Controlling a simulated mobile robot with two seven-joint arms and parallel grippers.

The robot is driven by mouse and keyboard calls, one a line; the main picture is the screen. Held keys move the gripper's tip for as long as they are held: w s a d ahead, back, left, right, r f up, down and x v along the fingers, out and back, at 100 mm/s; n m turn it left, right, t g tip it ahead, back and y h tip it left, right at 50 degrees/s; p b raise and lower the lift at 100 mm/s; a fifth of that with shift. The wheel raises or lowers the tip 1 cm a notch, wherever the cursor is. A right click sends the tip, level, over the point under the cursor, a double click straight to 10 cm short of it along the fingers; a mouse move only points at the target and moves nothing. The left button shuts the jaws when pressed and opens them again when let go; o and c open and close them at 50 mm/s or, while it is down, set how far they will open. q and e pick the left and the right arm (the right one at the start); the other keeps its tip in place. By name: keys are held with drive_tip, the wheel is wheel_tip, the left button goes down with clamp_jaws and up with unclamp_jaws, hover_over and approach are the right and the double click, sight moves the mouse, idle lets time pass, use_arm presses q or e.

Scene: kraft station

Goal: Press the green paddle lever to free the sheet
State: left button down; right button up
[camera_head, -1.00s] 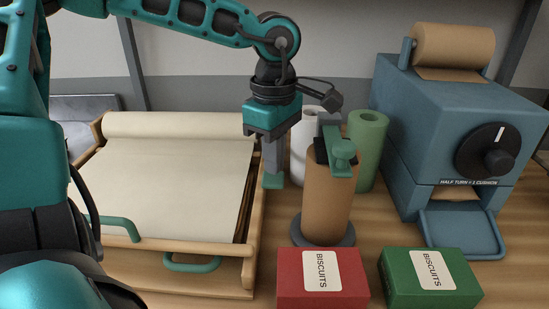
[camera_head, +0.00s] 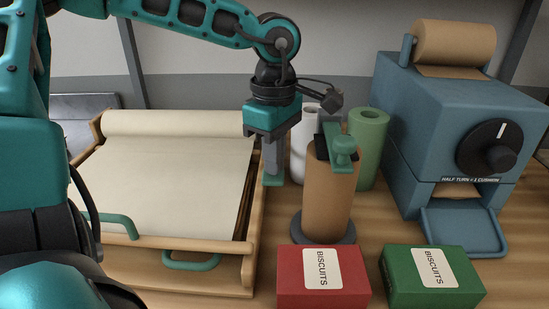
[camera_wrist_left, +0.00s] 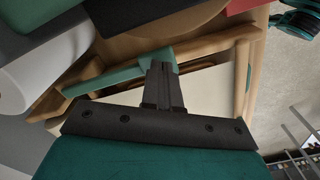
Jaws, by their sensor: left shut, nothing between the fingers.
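The green paddle lever (camera_wrist_left: 115,77) shows in the left wrist view as a long green bar by the right side of the wooden tray (camera_head: 256,225). A green end (camera_head: 273,180) shows right below my left fingers in the head view; the rest there is hidden behind the gripper. My left gripper (camera_wrist_left: 163,66) is shut and empty, pointing down, with its tips at the bar's near end. I cannot tell whether they press on it. The cream sheet (camera_head: 170,185) lies flat in the tray, coming from a roll (camera_head: 175,123) at the back. My right gripper is out of view.
A brown roll (camera_head: 328,200) on a dark base, with a green top piece, stands close right of the gripper. White (camera_head: 300,160) and green (camera_head: 368,150) rolls stand behind. A red box (camera_head: 290,285), a green box (camera_head: 400,280) and a blue machine (camera_head: 425,120) are farther right.

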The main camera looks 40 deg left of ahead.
sight(274, 178)
use_arm(q)
drive_tip(key=shift+f+b, duration=0.5)
drive_tip(key=shift+f, duration=0.1)
drive_tip(key=shift+f+b, duration=1.2)
drive_tip(key=shift+f, duration=0.05)
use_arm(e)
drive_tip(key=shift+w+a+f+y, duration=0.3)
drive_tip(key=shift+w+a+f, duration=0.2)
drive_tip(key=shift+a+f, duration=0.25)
use_arm(q)
drive_tip(key=shift+f+b, duration=0.35)
drive_tip(key=shift+b, duration=0.05)
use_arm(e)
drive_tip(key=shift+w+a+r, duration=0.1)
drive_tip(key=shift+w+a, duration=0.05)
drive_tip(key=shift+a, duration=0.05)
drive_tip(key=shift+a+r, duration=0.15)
